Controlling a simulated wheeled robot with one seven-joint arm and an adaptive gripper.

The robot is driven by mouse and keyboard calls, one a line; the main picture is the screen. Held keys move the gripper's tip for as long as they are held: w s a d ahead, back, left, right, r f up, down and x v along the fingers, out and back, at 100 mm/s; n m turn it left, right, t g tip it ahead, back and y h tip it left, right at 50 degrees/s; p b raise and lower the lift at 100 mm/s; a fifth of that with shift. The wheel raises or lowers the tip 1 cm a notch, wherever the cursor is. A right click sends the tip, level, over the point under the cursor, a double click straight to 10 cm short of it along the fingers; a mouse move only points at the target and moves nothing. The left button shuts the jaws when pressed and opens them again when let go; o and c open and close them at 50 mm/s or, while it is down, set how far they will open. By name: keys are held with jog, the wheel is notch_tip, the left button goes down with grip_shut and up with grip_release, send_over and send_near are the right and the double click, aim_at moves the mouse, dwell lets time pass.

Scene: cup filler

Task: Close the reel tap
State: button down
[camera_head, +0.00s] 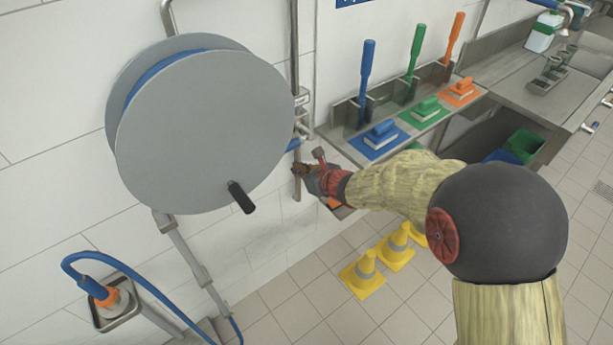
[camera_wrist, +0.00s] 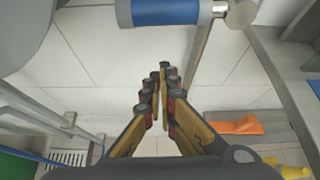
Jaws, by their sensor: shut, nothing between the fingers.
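The hose reel (camera_head: 200,125) is a large grey disc on the wall, with blue hose between its plates. The reel tap has a blue lever (camera_head: 293,145) on the metal pipe just right of the reel. What looks like this lever (camera_wrist: 165,10) spans the top of the wrist view as a blue sleeve with metal ends. My gripper (camera_head: 300,169) is just below the lever, by the pipe. In the wrist view my gripper's fingers (camera_wrist: 163,72) are together, empty, and apart from the blue sleeve. The reel partly hides the lever in the head view.
A steel shelf (camera_head: 345,150) with blue, green and orange brushes is right of the pipe. Yellow cones (camera_head: 363,275) stand on the floor below my arm. A black crank handle (camera_head: 241,197) sticks out of the reel. A blue-hosed nozzle (camera_head: 97,290) rests in a holder at lower left.

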aim_at(289, 146)
jog(key=shift+w+a+r+p, duration=0.1)
jog(key=shift+w+a+r, duration=0.05)
jog(key=shift+r, duration=0.45)
jog(key=shift+w+a+r+p, duration=0.1)
jog(key=shift+w+r, duration=0.05)
jog(key=shift+r, duration=0.5)
jog(key=shift+w+a+r+p, duration=0.1)
jog(key=shift+w+a+r, duration=0.05)
jog(key=shift+r, duration=0.45)
